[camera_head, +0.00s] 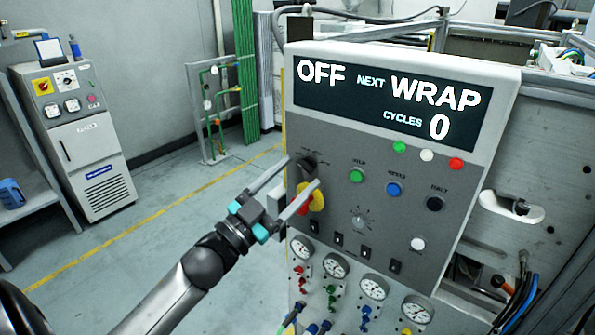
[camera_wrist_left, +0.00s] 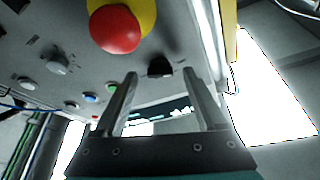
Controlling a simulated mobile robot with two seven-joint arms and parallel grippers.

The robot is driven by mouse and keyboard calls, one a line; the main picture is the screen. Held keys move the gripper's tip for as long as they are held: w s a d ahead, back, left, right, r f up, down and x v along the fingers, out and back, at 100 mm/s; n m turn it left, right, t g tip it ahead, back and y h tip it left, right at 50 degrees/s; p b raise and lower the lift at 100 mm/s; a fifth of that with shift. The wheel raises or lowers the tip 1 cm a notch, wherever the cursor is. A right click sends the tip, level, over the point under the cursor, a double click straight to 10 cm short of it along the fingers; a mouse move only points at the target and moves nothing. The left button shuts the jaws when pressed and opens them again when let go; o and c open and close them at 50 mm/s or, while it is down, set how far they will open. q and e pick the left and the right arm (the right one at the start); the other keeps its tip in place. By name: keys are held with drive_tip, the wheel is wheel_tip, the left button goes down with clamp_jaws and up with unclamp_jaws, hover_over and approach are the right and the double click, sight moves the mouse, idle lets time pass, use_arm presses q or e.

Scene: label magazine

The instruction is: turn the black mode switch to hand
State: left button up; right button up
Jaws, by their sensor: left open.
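The black mode switch (camera_head: 309,162) is a dark knob at the upper left of the grey control panel (camera_head: 385,240). In the left wrist view the knob (camera_wrist_left: 160,67) shows between my fingertips, near their far ends. My left gripper (camera_head: 301,173) is open, its two fingers pointing at the panel around the switch's place. I cannot tell whether they touch the knob. In the wrist view the gripper (camera_wrist_left: 159,75) holds nothing. The display (camera_head: 385,100) reads OFF, NEXT WRAP, CYCLES 0. The labels around the switch are too small to read.
A red and yellow emergency stop (camera_head: 317,199) sits just below the switch, close to my left fingers; its red head (camera_wrist_left: 115,30) is large in the wrist view. Green (camera_head: 357,175) and blue (camera_head: 394,189) buttons are to the right. Gauges (camera_head: 335,266) line the panel below.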

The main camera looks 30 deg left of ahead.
use_arm(q)
drive_tip(key=shift+w+d+r, duration=0.15)
drive_tip(key=shift+w+r, duration=0.05)
drive_tip(key=shift+w, duration=0.35)
clamp_jaws()
idle(0.4)
